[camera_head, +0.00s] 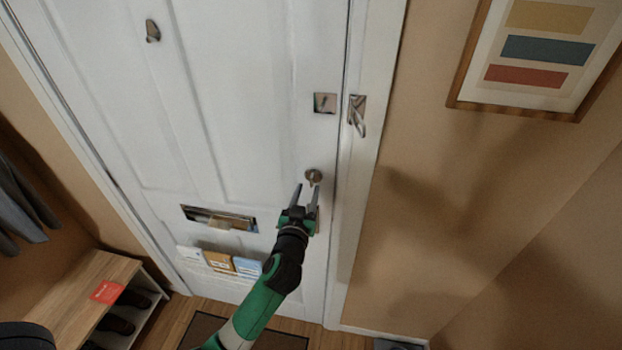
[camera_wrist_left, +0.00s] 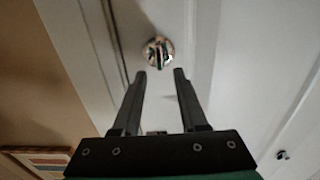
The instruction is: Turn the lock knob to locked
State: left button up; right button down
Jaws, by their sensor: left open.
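The lock knob (camera_head: 313,176) is a small round metal rosette with a raised turn piece, on the white door (camera_head: 255,120) near its right edge. In the left wrist view the knob (camera_wrist_left: 157,52) lies just beyond the fingertips, roughly centred between them; its turn piece looks about upright there. My left gripper (camera_head: 307,187) is open and empty, its two fingers pointing up at the knob from just below. The fingers also show apart in the left wrist view (camera_wrist_left: 160,72), with no visible contact. My right gripper is not in view.
A square metal plate (camera_head: 325,102) and a lever-like metal fitting (camera_head: 358,116) sit above the knob. A mail slot (camera_head: 218,218) and several cards (camera_head: 218,261) are lower left. A shoe bench (camera_head: 85,290) stands left; a framed picture (camera_head: 533,55) hangs right.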

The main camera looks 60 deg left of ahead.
aim_at(311, 180)
pick_arm(q)
jog(key=x, duration=0.4)
jog(key=shift+w+a, duration=0.3)
grip_shut()
